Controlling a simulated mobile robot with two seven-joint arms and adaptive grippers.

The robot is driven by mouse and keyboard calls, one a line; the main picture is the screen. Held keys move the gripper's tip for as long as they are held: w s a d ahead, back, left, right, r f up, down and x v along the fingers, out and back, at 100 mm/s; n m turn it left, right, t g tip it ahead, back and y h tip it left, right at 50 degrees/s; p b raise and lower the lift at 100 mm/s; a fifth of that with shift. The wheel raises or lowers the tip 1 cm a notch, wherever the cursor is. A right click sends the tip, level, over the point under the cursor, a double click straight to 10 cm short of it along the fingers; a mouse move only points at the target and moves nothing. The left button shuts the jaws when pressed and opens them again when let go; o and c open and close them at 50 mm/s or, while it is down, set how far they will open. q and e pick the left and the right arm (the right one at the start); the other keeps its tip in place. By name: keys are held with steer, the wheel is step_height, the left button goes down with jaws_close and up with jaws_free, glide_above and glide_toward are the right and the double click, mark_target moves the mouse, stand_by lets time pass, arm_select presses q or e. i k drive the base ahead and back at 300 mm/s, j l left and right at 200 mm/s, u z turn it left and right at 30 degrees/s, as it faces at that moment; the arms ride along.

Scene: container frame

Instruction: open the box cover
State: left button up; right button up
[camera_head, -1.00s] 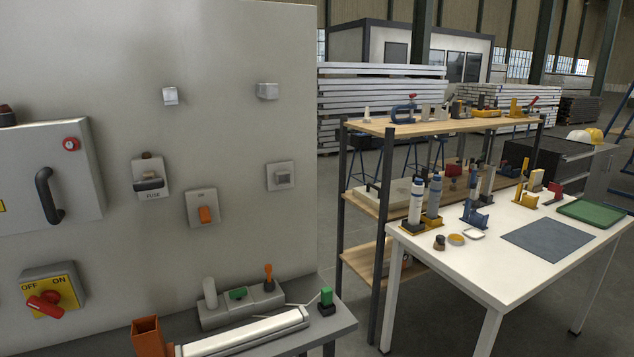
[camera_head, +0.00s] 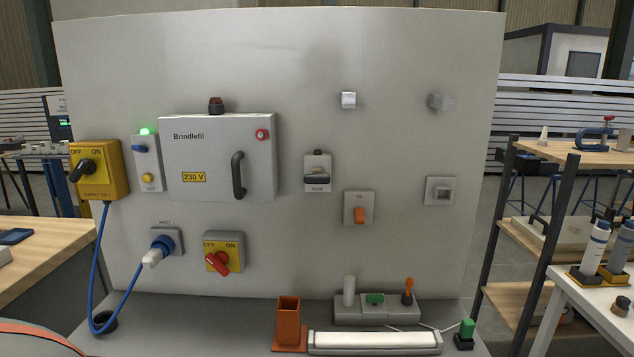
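The grey electrical box with its cover (camera_head: 213,156) is mounted on the panel, left of centre. The cover looks shut. It carries a black vertical handle (camera_head: 238,175) near its right edge, a red round knob (camera_head: 262,134) at the upper right and a yellow 230 V label (camera_head: 194,177). A dark red lamp (camera_head: 216,105) sits on top of the box. A yellow switch with a red lever (camera_head: 218,262) is mounted below the box. Neither of my grippers is in view.
A yellow supply switch (camera_head: 93,168) and a blue cable (camera_head: 97,260) to the inlet (camera_head: 165,244) are at the left. An orange holder (camera_head: 288,320) and a white lamp tube (camera_head: 374,340) are on the bench. A shelf (camera_head: 575,153) stands at the right.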

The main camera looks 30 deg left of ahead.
mark_target(206, 158)
steer(key=u, duration=0.4)
steer(key=j+u, duration=0.1)
steer(key=u, duration=0.65)
steer(key=i+j+u, duration=0.1)
steer(key=u, duration=0.3)
